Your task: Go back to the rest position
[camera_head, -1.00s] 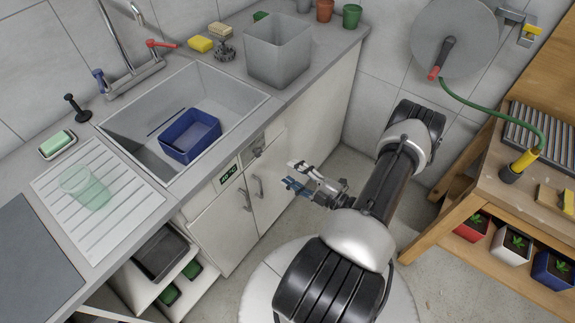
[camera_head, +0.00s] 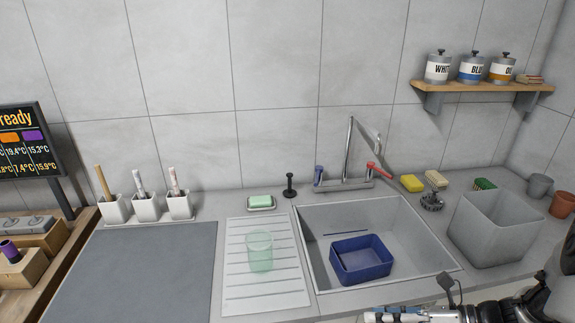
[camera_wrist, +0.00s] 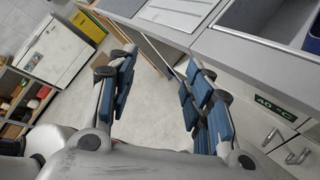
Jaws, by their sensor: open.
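My gripper (camera_wrist: 160,95) shows in the wrist view with its two blue-padded fingers apart and nothing between them. Grey floor shows through the gap. In the head view my gripper (camera_head: 395,316) is at the bottom edge, in front of the sink (camera_head: 425,262), and is partly cut off by the frame. My arm comes in from the bottom right. The coiled hose is not in either current view.
A blue basin (camera_head: 362,258) stands in the sink. A grey bin (camera_head: 495,230) stands on the counter at right. In the wrist view, the counter edge and cabinet front are close to the right finger.

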